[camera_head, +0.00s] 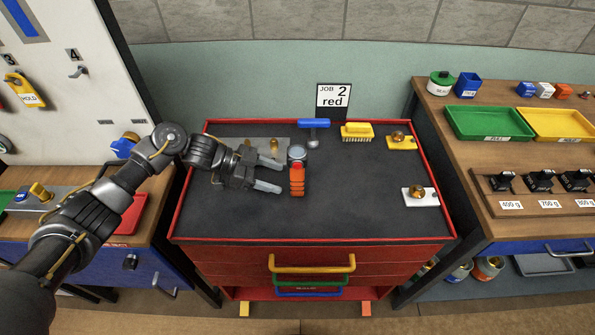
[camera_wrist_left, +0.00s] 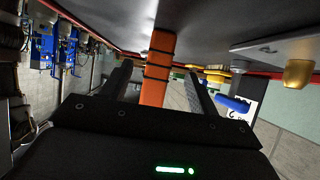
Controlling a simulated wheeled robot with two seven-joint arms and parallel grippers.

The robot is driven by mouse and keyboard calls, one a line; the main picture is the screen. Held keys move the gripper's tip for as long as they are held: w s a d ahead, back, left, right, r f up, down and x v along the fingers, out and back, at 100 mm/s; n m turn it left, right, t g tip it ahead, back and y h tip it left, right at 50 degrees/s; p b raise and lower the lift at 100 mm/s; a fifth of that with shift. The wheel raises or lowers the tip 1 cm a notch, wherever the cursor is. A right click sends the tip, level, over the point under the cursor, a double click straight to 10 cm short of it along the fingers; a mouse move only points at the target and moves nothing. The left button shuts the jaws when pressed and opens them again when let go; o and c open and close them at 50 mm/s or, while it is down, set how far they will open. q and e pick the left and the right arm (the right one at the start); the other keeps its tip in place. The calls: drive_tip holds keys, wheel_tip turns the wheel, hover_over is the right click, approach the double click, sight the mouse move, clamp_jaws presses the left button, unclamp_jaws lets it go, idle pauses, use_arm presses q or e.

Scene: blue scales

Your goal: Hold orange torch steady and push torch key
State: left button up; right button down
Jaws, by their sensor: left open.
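The orange torch (camera_head: 297,180) with a grey round head appears to stand upright on the dark top of the red cart, left of its middle. My left gripper (camera_head: 279,178) is just left of the torch, with its fingers pointing at it. In the left wrist view, which is upside down, the orange body of the torch (camera_wrist_left: 156,75) shows between the two spread fingers, and neither finger visibly touches it. The left gripper is open. I cannot make out the torch key. My right gripper is not in view.
A black "JOB 2 red" sign (camera_head: 334,98) stands behind. The front middle of the cart top is clear.

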sight(293, 183)
use_arm(q)
drive_tip(key=shift+b+x, duration=0.9)
drive_tip(key=shift+x, duration=2.35)
drive_tip(key=c, duration=0.8)
drive_tip(key=shift+c, duration=0.2)
